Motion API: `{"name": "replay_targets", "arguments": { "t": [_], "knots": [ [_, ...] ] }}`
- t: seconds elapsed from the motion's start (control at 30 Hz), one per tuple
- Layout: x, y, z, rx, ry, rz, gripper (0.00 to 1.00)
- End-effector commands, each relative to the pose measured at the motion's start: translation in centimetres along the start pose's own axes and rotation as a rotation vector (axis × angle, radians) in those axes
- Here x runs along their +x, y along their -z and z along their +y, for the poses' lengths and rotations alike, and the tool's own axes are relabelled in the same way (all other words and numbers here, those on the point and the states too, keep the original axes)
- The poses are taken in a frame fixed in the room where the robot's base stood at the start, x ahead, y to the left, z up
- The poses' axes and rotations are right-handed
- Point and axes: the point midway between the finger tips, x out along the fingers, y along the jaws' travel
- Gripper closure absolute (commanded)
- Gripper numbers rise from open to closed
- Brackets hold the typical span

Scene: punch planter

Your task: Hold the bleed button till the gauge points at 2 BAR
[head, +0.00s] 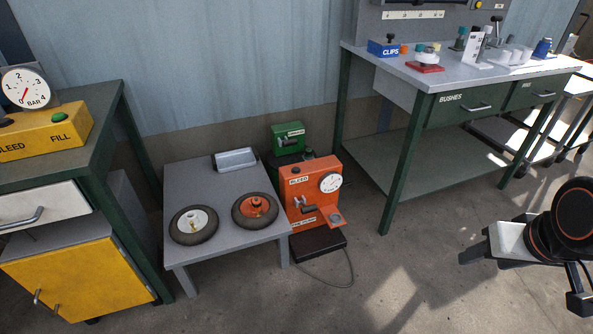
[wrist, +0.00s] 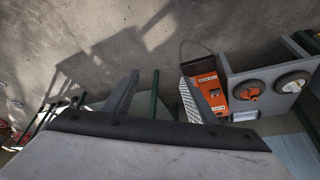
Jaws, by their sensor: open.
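A yellow box (head: 45,131) stands on the left bench, lettered BLEED and FILL. A dark button (head: 5,122) sits above BLEED, partly cut off by the picture edge. A green button (head: 59,117) sits above FILL. The white round BAR gauge (head: 25,87), marked 0 to 4, rises behind the box. Its small red needle seems to lie low, near 0, but is hard to read. My gripper (head: 474,250) is open and empty over the floor at the right, far from the box. Its fingers also show in the wrist view (wrist: 157,98), with the yellow box out of that view.
A low grey table (head: 221,172) with two wheels stands mid-picture. An orange machine (head: 306,195) with its own dial stands beside it, also in the wrist view (wrist: 212,90). A green-legged workbench (head: 440,73) with small items stands at the back right. The front floor is clear.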

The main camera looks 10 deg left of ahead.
Motion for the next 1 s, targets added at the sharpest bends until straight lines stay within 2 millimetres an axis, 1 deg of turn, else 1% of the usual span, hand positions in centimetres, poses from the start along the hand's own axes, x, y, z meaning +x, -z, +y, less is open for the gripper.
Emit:
{"name": "replay_targets", "arguments": {
  "t": [0.37, 0.4, 0.57, 0.6, 0.63, 1.0],
  "knots": [
    [0.0, 0.0, 0.0, 0.0, 0.0, 0.0, 0.48],
    [0.0, 0.0, 0.0, 0.0, 0.0, 0.0, 0.5],
    [0.0, 0.0, 0.0, 0.0, 0.0, 0.0, 0.88],
    [0.0, 0.0, 0.0, 0.0, 0.0, 0.0, 0.98],
    [0.0, 0.0, 0.0, 0.0, 0.0, 0.0, 1.0],
    [0.0, 0.0, 0.0, 0.0, 0.0, 0.0, 1.0]
  ]
}}
